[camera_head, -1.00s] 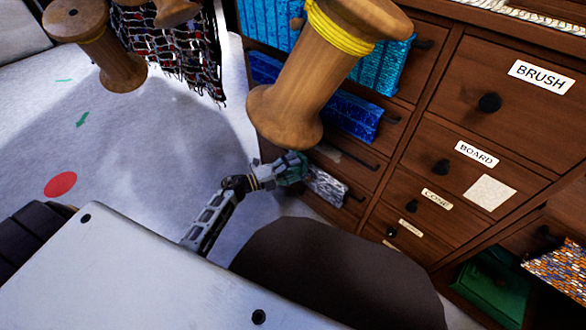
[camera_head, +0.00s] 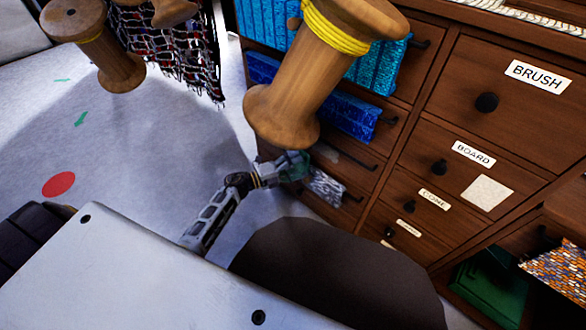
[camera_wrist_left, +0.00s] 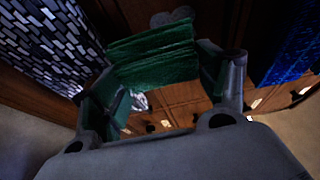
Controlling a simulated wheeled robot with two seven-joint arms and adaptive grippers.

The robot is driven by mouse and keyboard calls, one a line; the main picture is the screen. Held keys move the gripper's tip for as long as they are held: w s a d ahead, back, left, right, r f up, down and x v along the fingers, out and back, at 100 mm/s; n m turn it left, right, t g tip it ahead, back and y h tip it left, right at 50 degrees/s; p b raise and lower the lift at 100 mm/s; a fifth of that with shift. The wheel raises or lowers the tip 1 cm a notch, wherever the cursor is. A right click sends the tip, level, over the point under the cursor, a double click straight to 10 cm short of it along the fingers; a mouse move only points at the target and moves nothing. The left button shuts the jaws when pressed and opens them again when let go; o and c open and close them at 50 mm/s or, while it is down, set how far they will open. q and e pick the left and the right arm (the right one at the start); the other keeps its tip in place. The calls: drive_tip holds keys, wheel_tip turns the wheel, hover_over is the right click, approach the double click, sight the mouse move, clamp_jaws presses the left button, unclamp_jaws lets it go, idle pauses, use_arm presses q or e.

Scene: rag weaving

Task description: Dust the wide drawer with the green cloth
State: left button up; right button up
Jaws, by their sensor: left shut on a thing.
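My left gripper (camera_head: 294,164) is shut on the green cloth (camera_wrist_left: 155,55), which spans between its fingers in the left wrist view. In the head view only a small dark green part of the cloth shows at the gripper. The gripper is at the left side of the wooden drawer fronts, below a large spool. A wide drawer front (camera_head: 347,158) with a dark bar handle is just right of the gripper. A pale grey smear, which looks like dust, is on this front. I cannot tell whether the cloth touches the wood. My right gripper is not in view.
A large wooden spool (camera_head: 285,115) with yellow yarn hides part of the drawers. Blue textiles (camera_head: 350,115) and a silver patterned textile (camera_head: 326,187) hang from drawers near the gripper. Labelled drawers with round knobs (camera_head: 487,103) stand to the right.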

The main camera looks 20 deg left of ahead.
sight(307, 164)
use_arm(q)
drive_tip(key=shift+w+d+b, duration=0.15)
drive_tip(key=shift+w+d, duration=0.05)
drive_tip(key=shift+w, duration=0.35)
drive_tip(key=shift+w+d+b, duration=0.15)
drive_tip(key=shift+w, duration=0.4)
drive_tip(key=shift+w+d+b, duration=0.2)
drive_tip(key=shift+w+d, duration=0.1)
drive_tip(key=shift+w, duration=0.45)
drive_tip(key=shift+w+d+b, duration=0.2)
drive_tip(key=shift+w+d, duration=0.1)
drive_tip(key=shift+w, duration=0.45)
drive_tip(key=shift+s+d+p, duration=0.35)
drive_tip(key=shift+d+p, duration=0.05)
drive_tip(key=shift+d, duration=0.45)
drive_tip(key=shift+s+d+p, duration=0.35)
drive_tip(key=shift+d+p, duration=0.05)
drive_tip(key=shift+d, duration=0.45)
drive_tip(key=d, duration=0.1)
drive_tip(key=s+d+p, duration=0.1)
drive_tip(key=d, duration=0.3)
drive_tip(key=shift+s, duration=0.4)
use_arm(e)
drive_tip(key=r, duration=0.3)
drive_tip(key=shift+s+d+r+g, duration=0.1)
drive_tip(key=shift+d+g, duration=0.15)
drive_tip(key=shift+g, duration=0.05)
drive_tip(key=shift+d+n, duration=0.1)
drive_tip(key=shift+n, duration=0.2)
